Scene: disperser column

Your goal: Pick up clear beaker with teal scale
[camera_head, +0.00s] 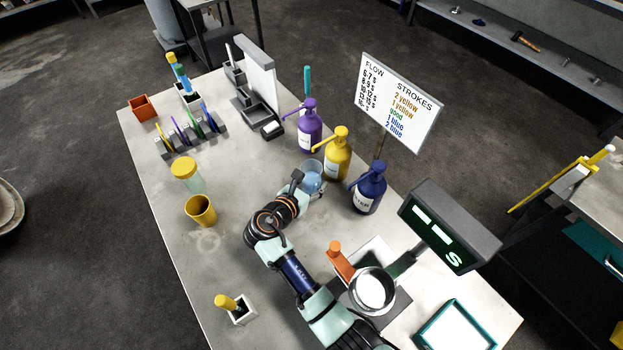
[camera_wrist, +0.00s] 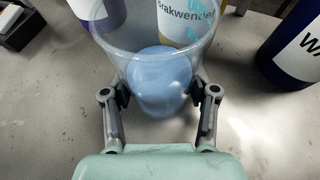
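The clear beaker with teal scale marks (camera_wrist: 155,45) stands upright between my gripper's fingers in the wrist view. Its lower part looks blue. In the head view, the beaker (camera_head: 313,172) is near the middle of the table, beside the yellow bottle. My gripper (camera_wrist: 160,92) has one finger on each side of the beaker, spread about as wide as its lower wall. The fingertips are at or very close to the glass; whether they press on it is not clear. In the head view, my gripper (camera_head: 308,186) partly hides the beaker.
Purple (camera_head: 309,127), yellow (camera_head: 337,153) and blue (camera_head: 368,188) pump bottles stand close behind and right of the beaker. A scale display (camera_head: 449,226) and a metal pan (camera_head: 373,290) are at front right. A yellow cup (camera_head: 200,210) and yellow-lidded jar (camera_head: 187,174) stand left.

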